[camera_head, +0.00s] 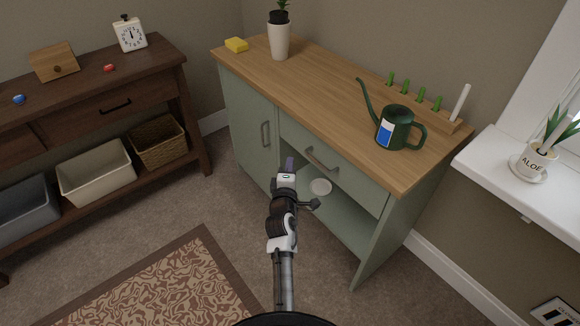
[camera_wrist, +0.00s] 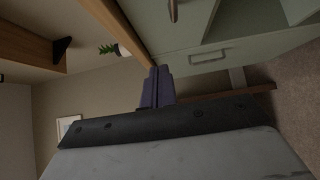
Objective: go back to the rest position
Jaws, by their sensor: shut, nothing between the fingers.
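My gripper (camera_head: 289,165) is at the end of my arm, in front of the green cabinet (camera_head: 247,107) with a wooden top. Its purple-grey fingers (camera_wrist: 157,88) are together in the wrist view, with nothing between them. In the head view the gripper overlaps the cabinet's front, near the drawer handle (camera_head: 321,160) and the open lower space. I cannot tell how far it is from the cabinet front. The wrist view is turned sideways and shows a cabinet handle (camera_wrist: 209,59).
On the cabinet top stand a green watering can (camera_head: 398,129), a white plant pot (camera_head: 279,42) and a yellow sponge (camera_head: 236,45). A white round item (camera_head: 320,187) is in the open space. A dark wooden console (camera_head: 150,72) stands left. Carpet and a patterned rug (camera_head: 165,290) lie in front.

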